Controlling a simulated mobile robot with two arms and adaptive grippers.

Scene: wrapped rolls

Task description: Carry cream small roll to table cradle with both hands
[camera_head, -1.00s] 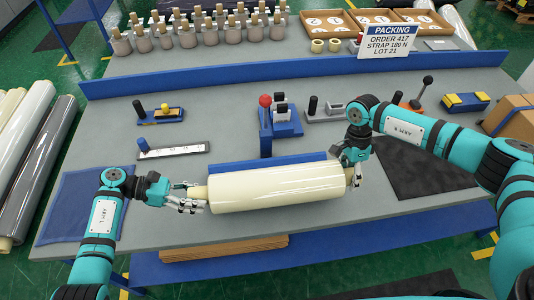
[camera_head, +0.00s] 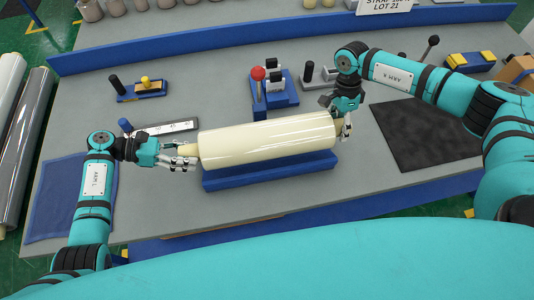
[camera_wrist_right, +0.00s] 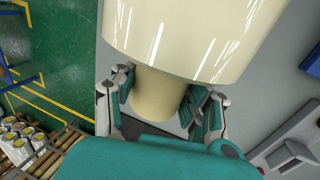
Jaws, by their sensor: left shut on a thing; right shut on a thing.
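The cream small roll (camera_head: 267,142) lies crosswise in the head view, roughly level, with a core stub at each end. My left gripper (camera_head: 187,155) is shut on its left core end. My right gripper (camera_head: 340,122) is shut on its right core end. The right wrist view shows that core (camera_wrist_right: 155,95) between the fingers of the right gripper (camera_wrist_right: 160,98). The blue table cradle (camera_head: 270,176) shows just below the roll in the head view, and the roll hides its far part. I cannot tell the height gap between them.
Behind the roll stand a blue fixture with a red knob (camera_head: 258,73) and a small holder with a yellow knob (camera_head: 140,90). A steel strip (camera_head: 170,127) lies near my left gripper. A dark mat (camera_head: 425,135) lies right; a blue cloth (camera_head: 60,190) lies left.

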